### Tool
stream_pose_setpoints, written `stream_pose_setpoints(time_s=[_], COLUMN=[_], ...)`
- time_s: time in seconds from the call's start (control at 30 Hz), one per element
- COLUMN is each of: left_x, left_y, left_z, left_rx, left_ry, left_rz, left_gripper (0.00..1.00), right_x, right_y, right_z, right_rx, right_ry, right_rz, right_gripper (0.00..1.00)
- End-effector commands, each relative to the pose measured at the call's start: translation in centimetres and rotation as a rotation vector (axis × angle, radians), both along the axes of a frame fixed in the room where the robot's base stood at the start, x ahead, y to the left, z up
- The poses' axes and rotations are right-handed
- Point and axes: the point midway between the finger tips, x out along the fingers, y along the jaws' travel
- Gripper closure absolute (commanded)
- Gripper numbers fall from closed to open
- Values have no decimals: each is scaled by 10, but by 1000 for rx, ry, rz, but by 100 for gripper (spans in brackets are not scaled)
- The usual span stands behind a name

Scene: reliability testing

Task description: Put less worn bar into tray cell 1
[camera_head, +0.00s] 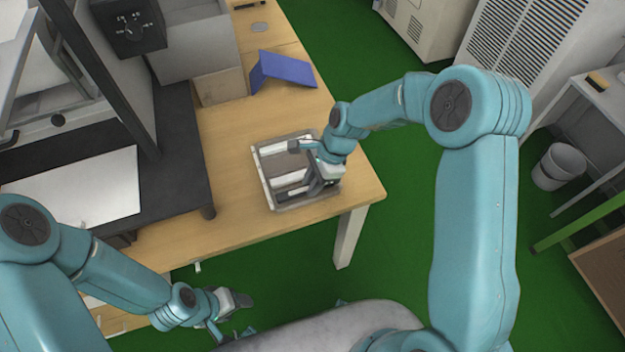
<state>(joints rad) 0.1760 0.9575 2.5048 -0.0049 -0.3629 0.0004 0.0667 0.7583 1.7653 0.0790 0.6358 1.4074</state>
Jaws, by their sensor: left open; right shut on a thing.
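The tray (271,199) is a shallow grey metal tray on the wooden table, near its right corner. White bars lie in it: one along its upper side (275,147) and one lower down (290,179). I cannot tell their wear or read any cell numbers. My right gripper (312,168) is over the right part of the tray, low down and shut on a bar; the gripper and wrist hide most of what it holds. My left gripper (238,302) is open and empty, off the table's front edge, low over the green floor.
A dark test machine base (180,175) with a white plate (85,188) fills the left. Bare table lies left of the tray.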

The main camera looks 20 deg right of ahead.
Motion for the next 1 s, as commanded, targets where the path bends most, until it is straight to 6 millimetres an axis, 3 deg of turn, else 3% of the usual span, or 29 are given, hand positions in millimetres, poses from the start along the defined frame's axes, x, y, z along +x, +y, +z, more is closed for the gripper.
stream_pose_setpoints(time_s=[0.2, 0.23, 0.3, 0.67, 0.73, 1.0], left_x=[0, 0, 0, 0, 0, 0], left_y=[0, 0, 0, 0, 0, 0], left_z=[-3, -3, -3, 2, 10, 1], left_rx=[0, 0, 0, 0, 0, 0], left_ry=[0, 0, 0, 0, 0, 0], left_rz=[0, 0, 0, 0, 0, 0], left_gripper=[41, 41, 41, 41, 41, 41], right_x=[0, 0, 0, 0, 0, 2], right_y=[0, 0, 0, 0, 0, -25], right_z=[-4, -4, -4, 3, 14, 67], right_rx=[0, 0, 0, 0, 0, -1], right_ry=[-1, -1, -1, 0, -1, -6], right_rz=[0, 0, 0, 0, 0, -2], right_gripper=[100, 74, 52, 52, 52, 52])
